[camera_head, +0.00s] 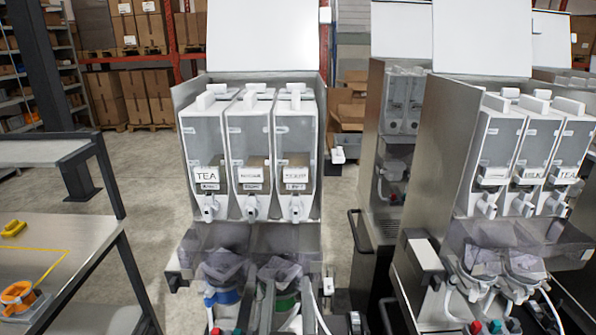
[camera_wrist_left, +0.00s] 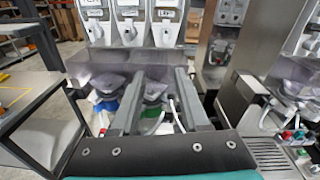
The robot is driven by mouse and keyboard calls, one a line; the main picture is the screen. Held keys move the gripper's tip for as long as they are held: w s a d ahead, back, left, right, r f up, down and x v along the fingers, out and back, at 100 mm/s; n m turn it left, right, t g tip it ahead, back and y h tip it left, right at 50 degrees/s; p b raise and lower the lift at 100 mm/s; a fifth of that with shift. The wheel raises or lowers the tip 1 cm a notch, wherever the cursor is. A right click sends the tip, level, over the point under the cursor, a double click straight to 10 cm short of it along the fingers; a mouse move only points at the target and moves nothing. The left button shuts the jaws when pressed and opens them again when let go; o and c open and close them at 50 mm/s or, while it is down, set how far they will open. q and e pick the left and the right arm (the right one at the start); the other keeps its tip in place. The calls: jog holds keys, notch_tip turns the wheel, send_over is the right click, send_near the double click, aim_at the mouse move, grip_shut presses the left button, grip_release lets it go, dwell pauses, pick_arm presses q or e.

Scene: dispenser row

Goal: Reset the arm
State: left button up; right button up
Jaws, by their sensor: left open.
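The dispenser has three clear canisters with white lids; the left one is labelled TEA (camera_head: 206,174), and I cannot read the other two labels. Below the spouts are clear funnels, with a blue part (camera_head: 222,296) and a green part (camera_head: 286,303) under them. My right gripper is not in view.
A second dispenser (camera_head: 440,150) stands at the right, with another behind. A metal table (camera_head: 85,240) at the left carries an orange item (camera_head: 17,294) and a yellow item (camera_head: 13,228). Concrete floor shows between table and dispenser. Shelves with boxes (camera_head: 150,95) stand behind.

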pick_arm(q)
jog(key=s+a+f+n+g+y, duration=0.1)
jog(key=s+a+f+n+g, duration=0.1)
jog(key=a+f+n+g, duration=0.4)
jog(key=s+a+f+n+g, duration=0.2)
jog(key=a+f+n, duration=0.1)
jog(key=f+n, duration=0.65)
jog(key=s+a+f+n+g+h, duration=0.1)
jog(key=s+a+f+n+g, duration=0.25)
jog(key=s+n, duration=0.4)
jog(key=s+a+f+n+g+h, duration=0.15)
jog(key=s+f+n, duration=0.25)
jog(key=n, duration=0.6)
notch_tip(320, 180, down, 32)
jog(key=s+g+b, duration=0.2)
jog(key=b, duration=0.9)
jog(key=s+a+f+b, duration=0.1)
jog(key=s+f+b, duration=0.2)
jog(key=s+f, duration=0.2)
jog(key=s+a+f+b, duration=0.1)
jog(key=s+f+b, duration=0.3)
jog(key=f, duration=0.8)
jog(key=s+a+f+m+g+y+b, duration=0.1)
jog(key=s+f+b, duration=0.3)
jog(key=s+f, duration=0.2)
notch_tip(320, 180, down, 2)
jog(key=shift+s+a+f, duration=0.2)
jog(key=shift+s, duration=0.05)
